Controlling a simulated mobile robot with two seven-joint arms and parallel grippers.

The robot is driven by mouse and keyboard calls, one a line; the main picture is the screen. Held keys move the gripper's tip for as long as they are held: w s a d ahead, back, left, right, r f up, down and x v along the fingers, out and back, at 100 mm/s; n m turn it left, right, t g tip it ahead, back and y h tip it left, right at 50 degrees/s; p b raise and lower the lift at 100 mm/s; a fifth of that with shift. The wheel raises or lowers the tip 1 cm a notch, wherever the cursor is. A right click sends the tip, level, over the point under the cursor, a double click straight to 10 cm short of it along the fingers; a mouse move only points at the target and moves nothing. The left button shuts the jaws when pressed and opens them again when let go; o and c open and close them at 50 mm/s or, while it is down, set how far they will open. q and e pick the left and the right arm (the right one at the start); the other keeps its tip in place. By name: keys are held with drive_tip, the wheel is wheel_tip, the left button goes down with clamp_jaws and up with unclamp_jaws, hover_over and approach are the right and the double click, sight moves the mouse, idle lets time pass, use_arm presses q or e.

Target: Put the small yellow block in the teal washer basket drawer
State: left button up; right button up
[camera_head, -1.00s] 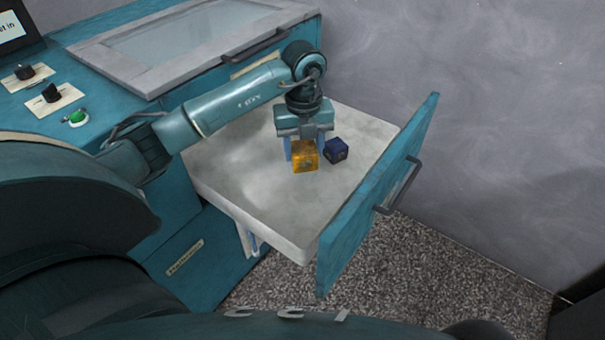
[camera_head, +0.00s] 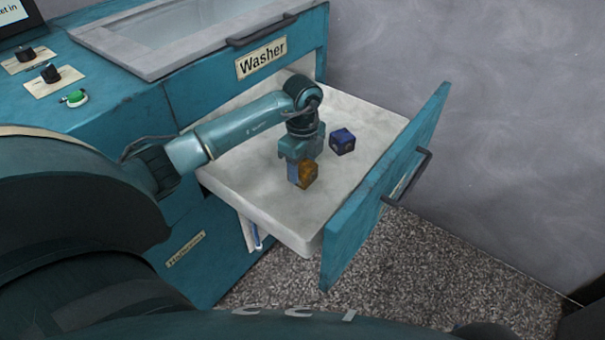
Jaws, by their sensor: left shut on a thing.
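The small yellow block (camera_head: 308,174) is in my left gripper (camera_head: 301,176), low over the white surface of the open teal drawer. The gripper is shut on it, with its blue fingers at the block's sides; I cannot tell whether the block touches the surface. The teal washer drawer (camera_head: 240,187) is pulled out, with its teal front panel (camera_head: 385,190) at the right. A dark blue block (camera_head: 342,141) sits on the drawer surface behind and to the right of the yellow one. My right gripper is not in view.
The teal washer body has a "Washer" label (camera_head: 261,60), a handled lid (camera_head: 190,35), dark knobs and a green button (camera_head: 76,98). The front panel has a dark handle (camera_head: 412,175). Free surface lies around the blocks. A grey wall stands right.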

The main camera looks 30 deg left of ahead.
sight(302, 175)
use_arm(q)
drive_tip(key=shift+f, duration=1.35)
drive_tip(key=shift+f, duration=0.1)
drive_tip(key=o, duration=1.3)
drive_tip(key=shift+f, duration=0.1)
drive_tip(key=shift+r, duration=0.45)
wheel_tip(302, 175, up, 11)
drive_tip(key=shift+f+p, duration=0.2)
drive_tip(key=shift+p, duration=0.7)
drive_tip(key=shift+r, duration=0.45)
